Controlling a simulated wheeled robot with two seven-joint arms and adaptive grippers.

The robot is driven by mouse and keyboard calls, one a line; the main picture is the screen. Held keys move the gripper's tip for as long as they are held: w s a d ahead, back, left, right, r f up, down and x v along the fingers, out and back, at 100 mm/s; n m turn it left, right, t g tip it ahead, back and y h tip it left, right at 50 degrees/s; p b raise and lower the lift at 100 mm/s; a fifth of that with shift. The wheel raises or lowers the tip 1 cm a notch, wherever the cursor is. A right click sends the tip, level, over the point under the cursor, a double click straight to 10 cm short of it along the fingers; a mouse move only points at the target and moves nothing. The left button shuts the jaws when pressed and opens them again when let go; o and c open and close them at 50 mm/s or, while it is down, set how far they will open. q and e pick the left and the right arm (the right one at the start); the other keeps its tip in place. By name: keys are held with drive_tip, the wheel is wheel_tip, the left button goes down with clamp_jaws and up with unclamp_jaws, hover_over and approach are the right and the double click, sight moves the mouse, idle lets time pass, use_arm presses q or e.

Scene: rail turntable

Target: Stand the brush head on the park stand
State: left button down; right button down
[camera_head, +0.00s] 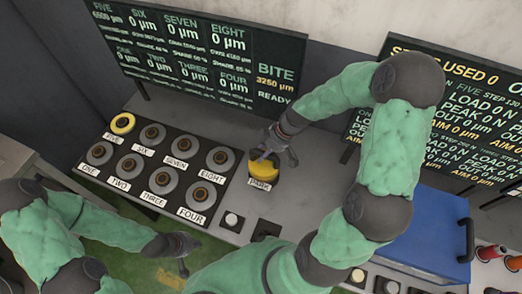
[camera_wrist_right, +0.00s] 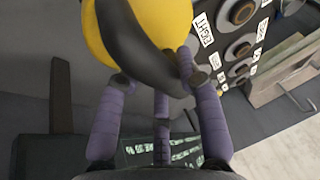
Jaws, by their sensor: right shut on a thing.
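The brush head (camera_head: 265,170) is a yellow, rounded piece. In the right wrist view the yellow brush head (camera_wrist_right: 130,20) fills the top, with a dark curved band across it. My right gripper (camera_head: 268,154) is shut on it; its fingers (camera_wrist_right: 160,85) close around the dark band. The brush head is directly over or at the spot labelled PARK (camera_head: 260,184), on the grey bench right of plate EIGHT. The park stand itself is hidden beneath it, so I cannot tell whether they touch. My left gripper (camera_head: 190,256) is open and empty, in front of the bench.
A black panel (camera_head: 128,178) holds several round plates labelled ONE to EIGHT; FIVE (camera_head: 122,123) has a yellow top. Two dark display boards stand behind. A blue box (camera_head: 430,235) is at right, beside orange-red cups (camera_head: 490,253).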

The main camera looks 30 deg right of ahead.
drive_tip(key=shift+f, duration=1.05)
drive_tip(key=shift+f, duration=0.15)
drive_tip(key=c, duration=0.8)
unclamp_jaws()
drive_tip(key=v, duration=1.2)
drive_tip(key=shift+a+p, duration=0.1)
drive_tip(key=shift+p, duration=0.25)
